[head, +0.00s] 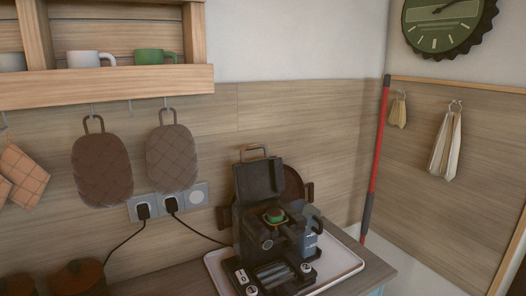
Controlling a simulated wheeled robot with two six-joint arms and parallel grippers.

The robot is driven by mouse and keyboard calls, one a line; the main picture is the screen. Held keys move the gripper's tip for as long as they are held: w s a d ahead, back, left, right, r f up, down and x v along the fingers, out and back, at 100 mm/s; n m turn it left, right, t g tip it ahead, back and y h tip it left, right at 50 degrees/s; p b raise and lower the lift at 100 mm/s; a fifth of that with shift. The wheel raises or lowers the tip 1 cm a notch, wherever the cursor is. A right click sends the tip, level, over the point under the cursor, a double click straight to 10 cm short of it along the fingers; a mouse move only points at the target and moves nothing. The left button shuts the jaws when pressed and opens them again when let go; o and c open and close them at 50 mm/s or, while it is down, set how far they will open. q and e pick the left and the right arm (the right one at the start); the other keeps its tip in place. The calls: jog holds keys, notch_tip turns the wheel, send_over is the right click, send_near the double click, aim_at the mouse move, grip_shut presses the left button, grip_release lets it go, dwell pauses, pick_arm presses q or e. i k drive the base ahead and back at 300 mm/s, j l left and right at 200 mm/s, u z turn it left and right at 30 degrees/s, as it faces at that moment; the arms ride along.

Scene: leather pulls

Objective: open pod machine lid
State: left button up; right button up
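The black pod machine (268,236) stands on a pale tray (345,262) on the counter. Its lid (259,179) is raised, standing nearly upright at the back, with a handle (253,149) at its top edge. A green, round pod-like piece (274,215) shows in the opened top. A clear bluish container (312,232) is at the machine's right side. Neither my left nor my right gripper shows in the head view.
A round brown board (293,186) leans behind the machine. A black cord runs from the wall sockets (168,203) toward the machine. Brown lidded pots (78,277) stand at the lower left. Quilted mitts (172,157) hang above. Bare counter (374,270) shows at right.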

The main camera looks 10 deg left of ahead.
aim_at(260, 180)
jog(key=i+l+u, duration=0.1)
jog(key=l, duration=0.25)
jog(key=i+l+u, duration=0.1)
jog(key=l, duration=0.25)
jog(key=i+l+u, duration=0.1)
jog(key=i+l, duration=0.15)
jog(key=l, duration=0.15)
jog(key=i+l, duration=0.1)
jog(key=l, duration=0.25)
jog(key=i+l+u, duration=0.15)
jog(key=l, duration=0.25)
